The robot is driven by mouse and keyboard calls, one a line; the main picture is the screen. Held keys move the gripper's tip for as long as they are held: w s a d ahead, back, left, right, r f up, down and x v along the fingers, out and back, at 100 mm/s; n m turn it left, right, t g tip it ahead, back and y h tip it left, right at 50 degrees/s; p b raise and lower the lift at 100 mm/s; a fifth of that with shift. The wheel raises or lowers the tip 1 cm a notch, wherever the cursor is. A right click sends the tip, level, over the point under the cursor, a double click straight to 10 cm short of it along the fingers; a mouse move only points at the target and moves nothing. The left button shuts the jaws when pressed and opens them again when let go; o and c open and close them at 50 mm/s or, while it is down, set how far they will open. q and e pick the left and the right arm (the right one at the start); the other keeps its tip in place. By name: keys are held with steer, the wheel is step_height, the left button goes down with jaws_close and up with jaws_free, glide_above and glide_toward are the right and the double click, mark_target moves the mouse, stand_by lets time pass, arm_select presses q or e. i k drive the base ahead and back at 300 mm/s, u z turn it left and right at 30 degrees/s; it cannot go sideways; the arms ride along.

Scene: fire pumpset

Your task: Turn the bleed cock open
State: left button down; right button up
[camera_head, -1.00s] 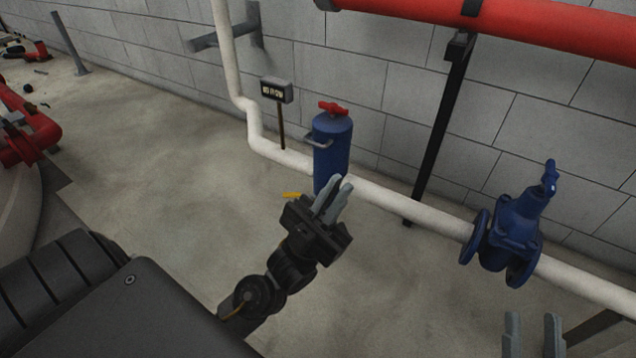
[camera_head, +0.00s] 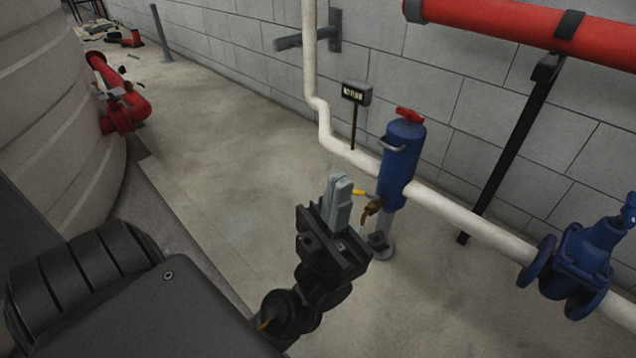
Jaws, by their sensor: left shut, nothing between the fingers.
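The bleed cock is a small brass tap (camera_head: 371,209) with a yellow lever (camera_head: 361,193), low on the left side of a blue cylinder (camera_head: 401,165). The cylinder has a red handle on top and stands at the white pipe. My left gripper (camera_head: 339,187) is shut and empty, fingers pointing up, just left of the yellow lever in the picture. Whether a finger touches the lever I cannot tell. The gripper's body partly covers the space below the tap. My right gripper is not in view.
A white pipe (camera_head: 458,215) runs along the block wall, with a blue valve (camera_head: 582,262) at the right. A small sign box (camera_head: 356,93) stands behind the pipe. A black post (camera_head: 513,150) holds the red pipe (camera_head: 520,25).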

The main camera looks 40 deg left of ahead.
mark_target(355, 192)
steer(key=u, duration=0.45)
steer(key=k, duration=1.1)
steer(key=u, duration=1.05)
steer(key=i, duration=1.45)
steer(key=z, duration=0.95)
steer(key=i, duration=0.55)
steer(key=z, duration=0.6)
